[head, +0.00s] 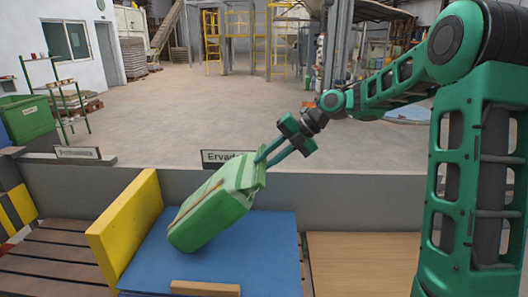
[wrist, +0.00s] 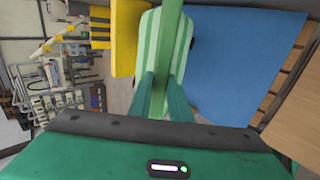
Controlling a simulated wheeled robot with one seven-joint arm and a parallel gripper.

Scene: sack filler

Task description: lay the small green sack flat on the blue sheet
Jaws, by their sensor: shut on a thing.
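The small green sack (head: 212,208) has lighter green stripes and hangs tilted from my gripper (head: 272,155). My gripper is shut on its upper right end. The sack's lower left end is over the blue sheet (head: 262,255), close to the yellow board; I cannot tell whether it touches the sheet. In the wrist view the striped sack (wrist: 158,55) runs away from between my fingers (wrist: 162,98). The blue sheet (wrist: 240,65) shows to its right there. The sack hides part of the sheet.
A yellow upright board (head: 125,222) stands along the sheet's left side. A wooden strip (head: 205,288) lies at its near edge. A bare wooden board (head: 360,262) is to the right, slatted pallet wood (head: 50,260) to the left. A grey low wall (head: 340,195) with name signs runs behind.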

